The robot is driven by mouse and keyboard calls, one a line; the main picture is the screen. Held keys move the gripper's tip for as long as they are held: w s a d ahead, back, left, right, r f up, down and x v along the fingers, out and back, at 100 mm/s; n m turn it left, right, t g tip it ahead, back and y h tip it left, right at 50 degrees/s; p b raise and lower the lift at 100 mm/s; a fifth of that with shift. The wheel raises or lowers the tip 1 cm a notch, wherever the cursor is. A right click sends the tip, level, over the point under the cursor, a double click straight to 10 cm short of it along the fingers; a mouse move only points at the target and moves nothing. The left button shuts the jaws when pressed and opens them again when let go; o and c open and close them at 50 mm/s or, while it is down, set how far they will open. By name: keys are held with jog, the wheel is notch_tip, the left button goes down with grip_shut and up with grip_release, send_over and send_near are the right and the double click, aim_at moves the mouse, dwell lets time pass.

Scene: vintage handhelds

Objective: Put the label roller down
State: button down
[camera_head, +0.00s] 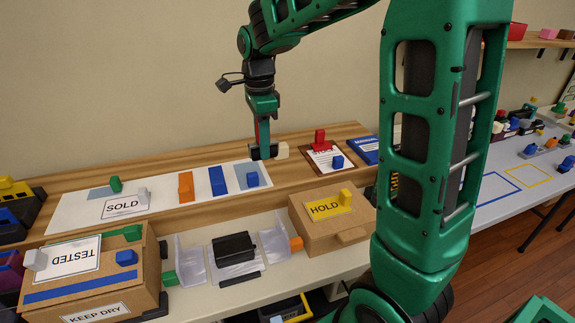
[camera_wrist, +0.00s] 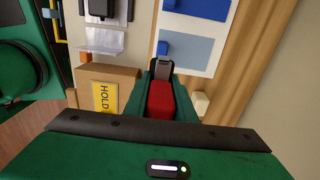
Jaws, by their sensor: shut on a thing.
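My gripper (camera_head: 264,146) points down over the wooden shelf, just right of the white mat's right end. It is shut on a red piece with a grey end, which I take to be the label roller (camera_wrist: 160,100). In the wrist view the red part lies between the fingers (camera_wrist: 161,84), with the grey end beyond it. In the head view the fingers mostly hide it, and I cannot tell whether it touches the shelf.
A cream block (camera_head: 282,150) is close beside my gripper. The white mat (camera_head: 150,180) carries blue, orange and green blocks. A clipboard (camera_head: 324,160) with a red block lies to the right. The HOLD box (camera_head: 330,224) stands in front, lower down.

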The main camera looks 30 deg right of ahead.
jog(key=d+f, duration=0.1)
jog(key=d, duration=0.2)
jog(key=d+f, duration=0.4)
jog(key=d, duration=0.1)
jog(key=shift+d, duration=0.35)
jog(key=shift+f, duration=2)
jog(key=shift+f, duration=0.1)
jog(key=c, duration=1.5)
grip_release()
notch_tip(320, 180, up, 12)
jog(key=s+d+f+n, duration=0.1)
jog(key=s+n, duration=0.3)
jog(key=s, duration=0.6)
jog(key=s+d+f+n, duration=0.1)
jog(key=s+n, duration=0.4)
jog(key=s, duration=0.5)
jog(key=s+d+f+n, duration=0.1)
jog(key=s+f+n, duration=0.2)
jog(key=s, duration=0.7)
jog(key=shift+f+n, duration=0.35)
jog(key=shift+n, duration=0.55)
